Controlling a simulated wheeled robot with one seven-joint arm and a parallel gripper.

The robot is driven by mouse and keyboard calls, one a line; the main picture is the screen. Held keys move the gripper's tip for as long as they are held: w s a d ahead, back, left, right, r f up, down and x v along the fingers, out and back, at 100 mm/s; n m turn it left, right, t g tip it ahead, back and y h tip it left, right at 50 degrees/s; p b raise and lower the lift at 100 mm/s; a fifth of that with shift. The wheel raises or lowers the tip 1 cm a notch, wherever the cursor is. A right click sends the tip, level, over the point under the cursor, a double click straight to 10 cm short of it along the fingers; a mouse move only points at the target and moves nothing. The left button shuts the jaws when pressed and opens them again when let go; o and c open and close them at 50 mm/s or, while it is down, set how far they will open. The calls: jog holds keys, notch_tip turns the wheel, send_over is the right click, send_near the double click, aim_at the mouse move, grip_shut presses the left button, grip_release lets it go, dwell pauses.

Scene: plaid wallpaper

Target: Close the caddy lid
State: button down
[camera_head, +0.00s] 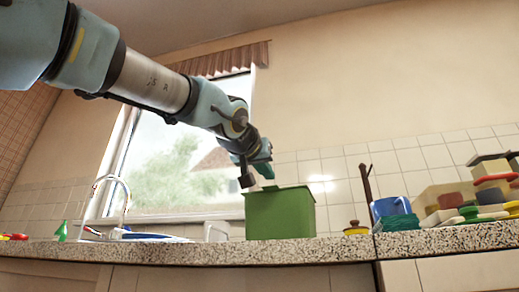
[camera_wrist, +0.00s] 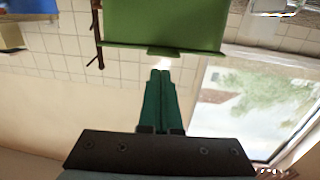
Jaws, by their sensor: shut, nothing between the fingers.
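The green caddy (camera_head: 280,215) stands on the granite counter below the window's right side. A thin green lid edge (camera_head: 278,188) runs along its top and looks about flat; I cannot tell if it is fully down. In the wrist view, which is upside down, the caddy (camera_wrist: 165,22) fills the top middle, with a rim and a small tab (camera_wrist: 163,52). My gripper (camera_head: 268,174) hangs just above the caddy's top in the head view. Its green fingers (camera_wrist: 160,72) are together and empty, pointing at the rim near the tab; contact is not clear.
A brown post (camera_head: 367,185), a blue mug (camera_head: 388,208) and a yellow-red pot (camera_head: 356,229) stand right of the caddy, with stacked dishes (camera_head: 487,195) farther right. The counter's front edge (camera_head: 300,251) is clear.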

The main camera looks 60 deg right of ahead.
jog(key=f+v, duration=0.2)
jog(key=v, duration=0.7)
jog(key=shift+a, duration=0.35)
jog(key=shift+s, duration=0.1)
